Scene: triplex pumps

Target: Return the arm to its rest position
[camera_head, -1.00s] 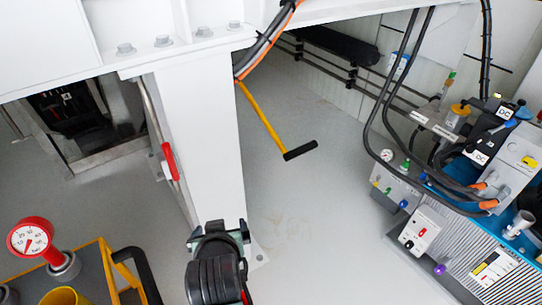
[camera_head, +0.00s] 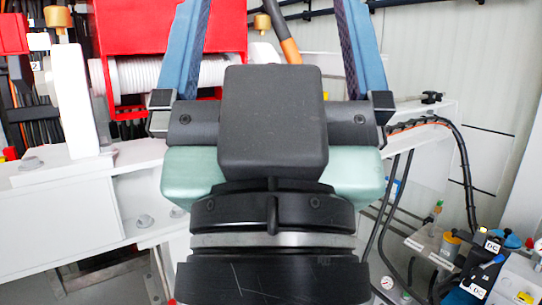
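My gripper (camera_head: 272,22) fills the middle of the head view, close to the camera and pointing up and away. Its two blue fingers stand wide apart, and nothing shows held between the visible parts. The fingertips run past the top edge of the picture. The dark wrist and pale green gripper body hide what lies behind them. The rest position itself is not marked by anything in view.
A red housing with a white ribbed drum (camera_head: 160,75) stands behind the gripper. A white steel beam (camera_head: 75,205) crosses at left. Black hoses and a pump unit with coloured fittings (camera_head: 490,255) are at lower right. Pale wall panels (camera_head: 440,60) are at upper right.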

